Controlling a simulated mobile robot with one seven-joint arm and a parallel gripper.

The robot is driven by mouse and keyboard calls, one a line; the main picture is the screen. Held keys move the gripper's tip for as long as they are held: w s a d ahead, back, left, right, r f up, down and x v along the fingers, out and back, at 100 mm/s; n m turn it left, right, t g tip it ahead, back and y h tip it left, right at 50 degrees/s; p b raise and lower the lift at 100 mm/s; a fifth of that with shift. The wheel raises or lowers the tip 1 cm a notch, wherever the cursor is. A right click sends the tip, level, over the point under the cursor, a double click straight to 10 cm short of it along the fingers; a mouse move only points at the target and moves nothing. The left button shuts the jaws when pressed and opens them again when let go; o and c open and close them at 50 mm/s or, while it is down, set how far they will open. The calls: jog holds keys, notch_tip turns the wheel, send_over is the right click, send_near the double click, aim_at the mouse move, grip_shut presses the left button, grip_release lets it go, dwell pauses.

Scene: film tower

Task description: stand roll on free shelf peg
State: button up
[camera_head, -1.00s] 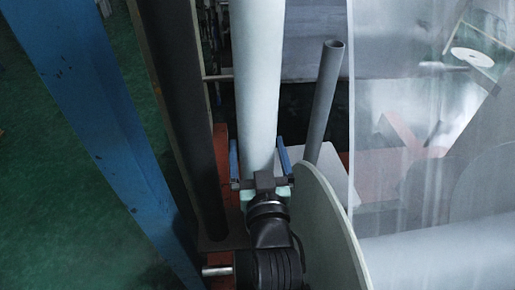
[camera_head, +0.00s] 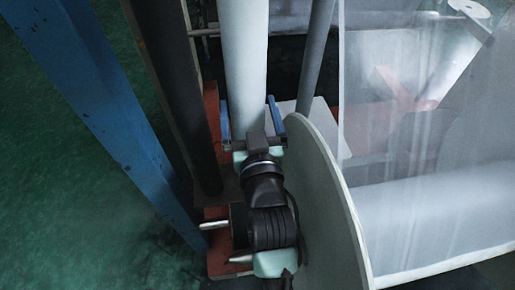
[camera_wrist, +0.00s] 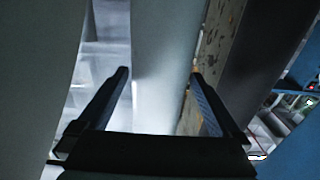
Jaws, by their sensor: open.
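A tall pale white roll (camera_head: 246,55) stands upright in the head view, its upper end out of the picture. My gripper (camera_head: 248,101) is open, with one blue finger on each side of the roll's lower part. In the wrist view the roll (camera_wrist: 160,60) fills the gap between the two fingers (camera_wrist: 160,75), with some space visible beside it. The roll's foot is hidden behind my gripper. Short metal pegs (camera_head: 214,225) stick out sideways at the lower left of my wrist. I cannot tell which is the free shelf peg.
A dark roll (camera_head: 168,85) stands close on the left, beside a blue post (camera_head: 90,100). A grey tube (camera_head: 316,55) stands to the right. A large pale disc (camera_head: 325,200) is close to my wrist, with film sheeting (camera_head: 400,110) beyond. Green floor (camera_head: 60,230) is open at left.

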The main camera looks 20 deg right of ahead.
jog(key=p+v, duration=0.2)
jog(key=v, duration=0.9)
jog(key=shift+s, duration=0.2)
dwell(1.4)
jog(key=shift+a, duration=0.1)
dwell(0.4)
